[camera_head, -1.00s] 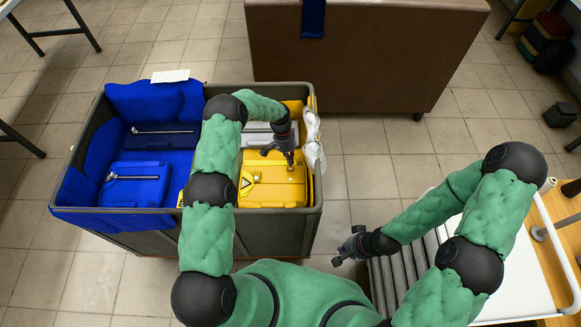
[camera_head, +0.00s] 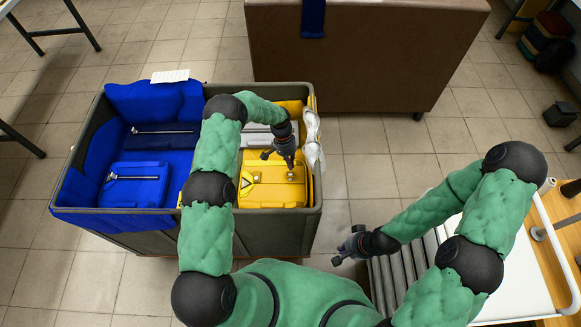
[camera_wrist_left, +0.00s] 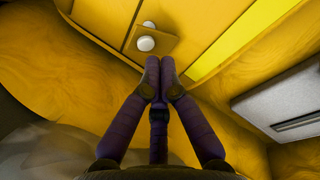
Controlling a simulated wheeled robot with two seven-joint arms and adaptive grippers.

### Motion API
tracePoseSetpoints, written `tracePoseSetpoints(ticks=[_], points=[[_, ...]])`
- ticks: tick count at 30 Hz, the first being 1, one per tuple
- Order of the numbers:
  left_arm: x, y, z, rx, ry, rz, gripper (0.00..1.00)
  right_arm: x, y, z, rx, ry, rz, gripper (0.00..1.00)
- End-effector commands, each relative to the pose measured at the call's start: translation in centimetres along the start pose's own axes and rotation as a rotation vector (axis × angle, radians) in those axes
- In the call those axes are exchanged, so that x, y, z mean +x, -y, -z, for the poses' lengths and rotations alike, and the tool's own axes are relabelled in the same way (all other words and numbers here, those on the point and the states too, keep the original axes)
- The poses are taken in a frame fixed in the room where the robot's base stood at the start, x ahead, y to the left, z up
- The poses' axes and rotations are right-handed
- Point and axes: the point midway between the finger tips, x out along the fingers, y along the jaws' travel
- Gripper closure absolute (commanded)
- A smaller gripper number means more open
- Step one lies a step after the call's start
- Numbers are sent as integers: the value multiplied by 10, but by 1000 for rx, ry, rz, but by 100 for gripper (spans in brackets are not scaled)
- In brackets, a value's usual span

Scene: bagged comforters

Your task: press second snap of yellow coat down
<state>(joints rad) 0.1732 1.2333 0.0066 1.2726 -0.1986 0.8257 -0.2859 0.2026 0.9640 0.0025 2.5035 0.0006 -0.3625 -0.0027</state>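The yellow coat (camera_head: 272,194) lies folded in the right part of the bin, with a triangular label on its left side. In the left wrist view, a round white snap (camera_wrist_left: 146,43) sits on a small yellow tab, with another white disc just behind it. My left gripper (camera_head: 290,172) is over the coat; in the wrist view its fingertips (camera_wrist_left: 160,70) are together, empty, just short of the snap. I cannot tell whether they touch the cloth. My right gripper (camera_head: 338,258) hangs away from the bin, near the rollers; its fingers are too small to read.
The grey bin (camera_head: 318,195) holds blue folded cloth (camera_head: 135,185) with metal bars on the left. A grey metal plate (camera_wrist_left: 280,100) lies right of the fingers in the wrist view. White crumpled material (camera_head: 313,145) hangs over the bin's right edge. A brown cabinet (camera_head: 365,60) stands behind.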

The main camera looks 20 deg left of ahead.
Motion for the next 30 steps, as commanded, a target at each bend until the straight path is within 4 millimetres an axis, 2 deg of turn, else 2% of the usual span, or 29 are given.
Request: tracePoseSetpoints(ticks=[3, 18, 30], points=[[-13, -3, -1, 0, -2, 1, 100, -6, 2, 0, 0, 0, 0, 100], [-53, -15, -6, 1, -3, 2, 100, -21, 7, 0, 0, -1, 0, 100], [-56, -16, -6, 0, -2, 1, 100, -21, 8, -1, 0, 0, 0, 100]])
